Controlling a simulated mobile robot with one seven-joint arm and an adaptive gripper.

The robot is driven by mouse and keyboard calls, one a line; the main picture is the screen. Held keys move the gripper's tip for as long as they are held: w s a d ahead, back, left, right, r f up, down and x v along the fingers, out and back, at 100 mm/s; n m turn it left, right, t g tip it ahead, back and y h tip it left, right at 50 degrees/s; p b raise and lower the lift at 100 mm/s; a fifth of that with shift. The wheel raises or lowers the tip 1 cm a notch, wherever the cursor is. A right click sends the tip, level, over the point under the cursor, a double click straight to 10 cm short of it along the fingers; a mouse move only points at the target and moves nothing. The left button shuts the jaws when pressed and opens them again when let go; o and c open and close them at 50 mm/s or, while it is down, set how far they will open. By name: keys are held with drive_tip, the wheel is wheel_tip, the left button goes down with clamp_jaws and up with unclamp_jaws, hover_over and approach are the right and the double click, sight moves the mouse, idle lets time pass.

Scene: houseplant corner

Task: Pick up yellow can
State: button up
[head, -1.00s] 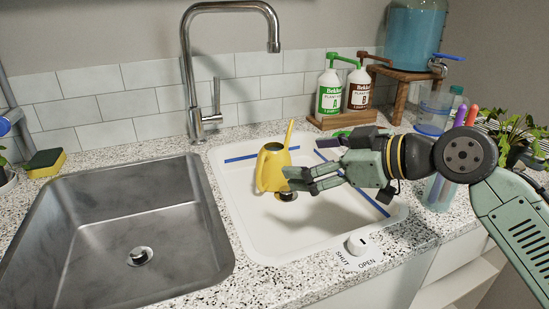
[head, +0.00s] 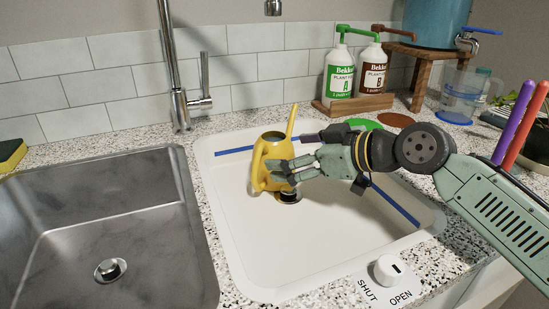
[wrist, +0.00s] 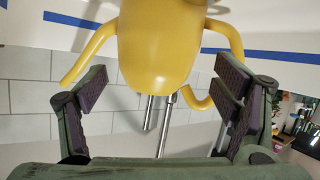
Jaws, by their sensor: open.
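The yellow can (head: 262,163), a watering can with a long spout and a side handle, stands upright in the white basin (head: 235,235), beside the dark drain plug (head: 288,195). My gripper (head: 283,173) reaches in from the right at the can's lower body, and its fingers overlap the can in the head view. In the wrist view the can (wrist: 163,45) fills the upper middle, ahead of and between my gripper's (wrist: 161,92) spread fingers. Spout and handle stick out to either side there. I cannot tell whether a finger touches the can.
A steel sink (head: 110,235) lies left of the basin, with a tap (head: 170,75) behind. Two pump bottles, green-labelled (head: 338,75) and brown-labelled (head: 372,72), stand on a wooden tray at the back. A shut/open knob (head: 388,269) is at the front edge.

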drive_tip(key=shift+f+x, duration=0.2)
drive_tip(key=shift+x, duration=2.2)
drive_tip(key=shift+d, duration=0.15)
drive_tip(key=shift+c, duration=0.2)
drive_tip(key=shift+s, duration=0.1)
drive_tip(key=c, duration=1.3)
drive_tip(key=shift+r, duration=0.15)
drive_tip(key=shift+c, duration=1.1)
